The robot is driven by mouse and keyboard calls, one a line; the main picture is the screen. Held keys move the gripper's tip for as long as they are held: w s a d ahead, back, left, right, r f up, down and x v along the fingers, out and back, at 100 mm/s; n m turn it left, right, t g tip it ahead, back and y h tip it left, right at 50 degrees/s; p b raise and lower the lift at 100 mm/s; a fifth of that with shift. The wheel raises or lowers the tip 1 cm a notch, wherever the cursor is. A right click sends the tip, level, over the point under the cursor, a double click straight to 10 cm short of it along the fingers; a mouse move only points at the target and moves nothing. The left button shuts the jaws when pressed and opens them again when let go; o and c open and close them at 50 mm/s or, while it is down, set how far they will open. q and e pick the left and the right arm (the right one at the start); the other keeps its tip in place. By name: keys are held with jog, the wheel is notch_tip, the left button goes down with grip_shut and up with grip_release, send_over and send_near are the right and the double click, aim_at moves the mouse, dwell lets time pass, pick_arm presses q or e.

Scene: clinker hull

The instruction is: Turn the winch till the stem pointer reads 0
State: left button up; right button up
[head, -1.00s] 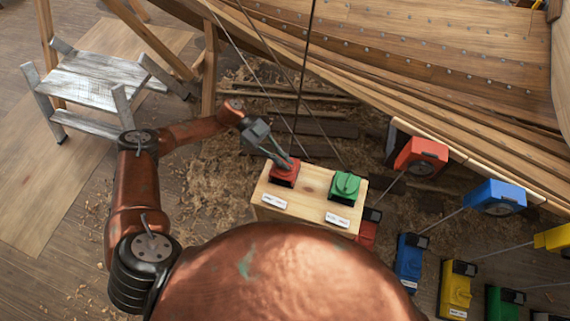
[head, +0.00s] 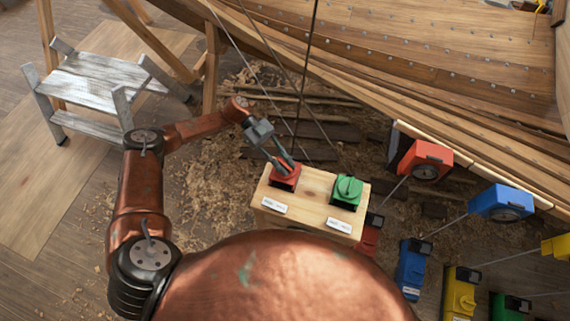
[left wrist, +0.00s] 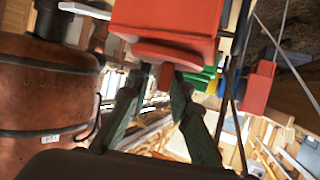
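A red winch (head: 285,178) and a green winch (head: 347,190) sit side by side on a pale wooden block, each with a white label in front too small to read. My left gripper (head: 283,166) reaches down onto the red winch from above. In the left wrist view its fingertips (left wrist: 160,78) are on both sides of the red winch's narrow handle (left wrist: 165,75) and look closed on it. The red winch's body (left wrist: 165,25) fills the top there. No pointer reading can be made out. My right gripper is not in view.
The wooden block (head: 310,215) stands on the shaving-strewn floor. The plank hull (head: 420,65) runs behind. Thin lines rise near the winches. Red (head: 425,160) and blue (head: 500,202) boxes and several coloured units stand at right. A step stand (head: 95,85) is at left.

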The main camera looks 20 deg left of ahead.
pick_arm(q)
jog(key=shift+o, duration=0.6)
jog(key=shift+w+a, duration=0.15)
jog(key=v, duration=1.1)
jog(key=shift+a+r, duration=0.15)
jog(key=shift+a, duration=0.1)
